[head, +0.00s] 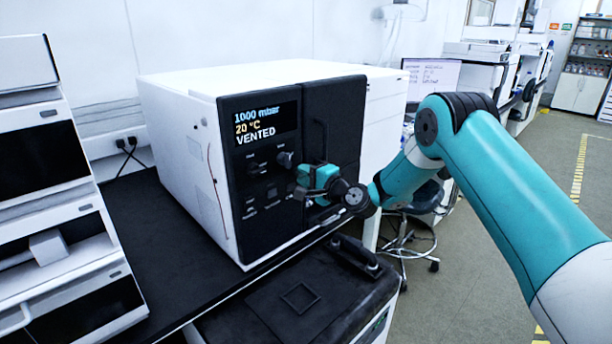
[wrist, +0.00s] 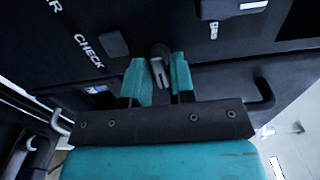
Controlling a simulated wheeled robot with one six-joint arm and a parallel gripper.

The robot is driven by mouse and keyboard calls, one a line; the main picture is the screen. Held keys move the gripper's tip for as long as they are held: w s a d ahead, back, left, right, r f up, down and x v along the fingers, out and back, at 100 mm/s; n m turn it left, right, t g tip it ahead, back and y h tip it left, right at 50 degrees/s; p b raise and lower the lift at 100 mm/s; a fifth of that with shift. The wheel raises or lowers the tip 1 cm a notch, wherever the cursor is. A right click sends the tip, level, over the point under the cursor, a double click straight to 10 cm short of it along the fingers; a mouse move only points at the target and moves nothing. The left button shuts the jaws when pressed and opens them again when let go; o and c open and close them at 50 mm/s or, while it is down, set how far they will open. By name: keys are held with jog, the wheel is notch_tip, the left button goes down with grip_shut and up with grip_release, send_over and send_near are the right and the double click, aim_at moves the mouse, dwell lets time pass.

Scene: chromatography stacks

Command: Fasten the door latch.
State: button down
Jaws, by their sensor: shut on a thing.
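The instrument (head: 175,110) is a white box with a black front, and its display (head: 266,122) reads 1000 mbar, 20 °C, VENTED. Its dark door (head: 338,105) is at the right of the front and looks flush with the panel. My gripper (head: 306,180) is at the seam between panel and door. In the wrist view, a small dark grey latch lever (wrist: 159,66) stands between the two teal fingers of my gripper (wrist: 159,80), which is shut on it. In the head view my gripper hides the latch.
A round knob (head: 284,160) sits on the panel just left of my gripper. A black lidded unit (head: 290,300) with a bar handle lies below in front. A white stacked instrument (head: 50,220) stands at the left. A stool (head: 410,235) stands behind my arm.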

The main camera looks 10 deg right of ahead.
jog(key=shift+d, duration=0.1)
jog(key=c, duration=1.2)
grip_release()
jog(key=shift+o, duration=0.2)
jog(key=shift+s, duration=0.1)
jog(key=b+v, duration=0.8)
jog(key=v, duration=0.9)
jog(key=shift+b, duration=0.35)
jog(key=shift+s+d, duration=0.1)
